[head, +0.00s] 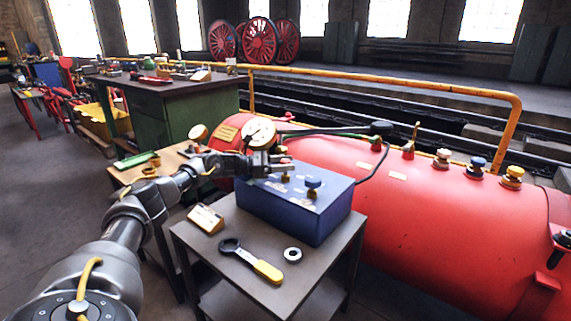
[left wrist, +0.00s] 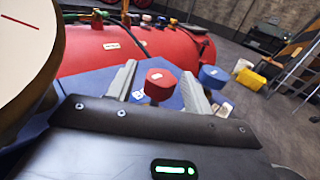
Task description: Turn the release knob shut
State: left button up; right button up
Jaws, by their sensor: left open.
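A blue box (head: 295,207) with knobs on top stands on a small grey table. In the left wrist view a red knob (left wrist: 160,83) shows between my open left gripper's fingers (left wrist: 160,88), with a visible gap to each finger. A blue knob (left wrist: 212,75) stands to its right, outside the fingers; it also shows in the head view (head: 313,183). In the head view my left gripper (head: 283,163) is over the back left of the box and largely hides the red knob. The labels are too small to read. My right gripper is not in view.
A round gauge (head: 260,131) stands close behind my left gripper. A red boiler (head: 420,215) with several valve knobs lies behind the box.

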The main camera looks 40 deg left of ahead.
pick_arm(q)
jog(key=v, duration=1)
jog(key=shift+s+a, duration=0.2)
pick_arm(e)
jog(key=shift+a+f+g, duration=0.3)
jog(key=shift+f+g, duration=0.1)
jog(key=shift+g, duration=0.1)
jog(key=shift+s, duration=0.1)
